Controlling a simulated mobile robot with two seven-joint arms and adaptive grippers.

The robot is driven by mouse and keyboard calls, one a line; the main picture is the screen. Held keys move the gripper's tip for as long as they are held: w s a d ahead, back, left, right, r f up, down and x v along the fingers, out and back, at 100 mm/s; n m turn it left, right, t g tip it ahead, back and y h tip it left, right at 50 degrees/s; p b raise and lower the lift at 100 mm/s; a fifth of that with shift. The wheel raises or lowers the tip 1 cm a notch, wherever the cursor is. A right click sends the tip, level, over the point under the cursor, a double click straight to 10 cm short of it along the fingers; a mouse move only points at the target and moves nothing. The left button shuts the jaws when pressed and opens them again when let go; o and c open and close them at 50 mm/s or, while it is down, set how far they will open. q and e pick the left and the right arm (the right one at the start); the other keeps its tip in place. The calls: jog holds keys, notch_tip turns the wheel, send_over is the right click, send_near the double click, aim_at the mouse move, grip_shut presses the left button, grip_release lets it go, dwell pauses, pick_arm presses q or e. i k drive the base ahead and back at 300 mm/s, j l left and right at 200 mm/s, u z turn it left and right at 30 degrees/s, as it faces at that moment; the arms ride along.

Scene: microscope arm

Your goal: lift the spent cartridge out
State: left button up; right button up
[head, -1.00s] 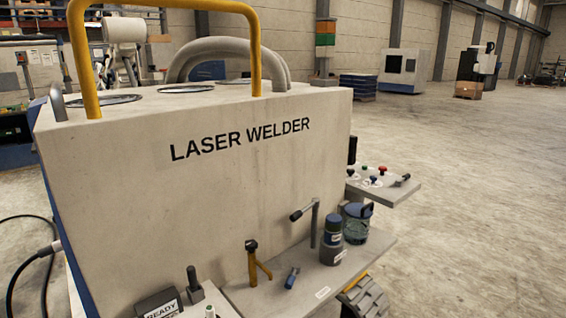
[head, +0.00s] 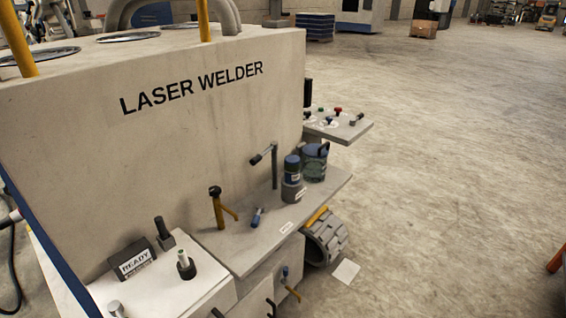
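A blue cartridge-like cylinder (head: 292,170) stands upright in a grey cup-shaped holder (head: 292,192) on the welder's side shelf (head: 240,250). I cannot read a mark that says whether it is the spent one. A clear jar with a blue top (head: 314,163) stands just behind it to the right. A small blue piece (head: 257,217) lies on the shelf to the left. Neither of my grippers is in view.
The large grey laser welder (head: 190,130) fills the left. A lever post (head: 274,165) and yellow-handled post (head: 218,208) rise from the shelf. A knob panel (head: 338,124) juts out behind. A READY box (head: 132,262) sits at front left. Open floor lies right.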

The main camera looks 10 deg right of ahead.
aim_at(292, 163)
jog(key=i+l, duration=0.35)
jog(key=i+l+u, duration=0.1)
jog(key=i+l, duration=0.2)
jog(key=l, duration=0.25)
jog(key=i+l, duration=0.3)
jog(key=l, duration=0.2)
jog(key=u, duration=0.05)
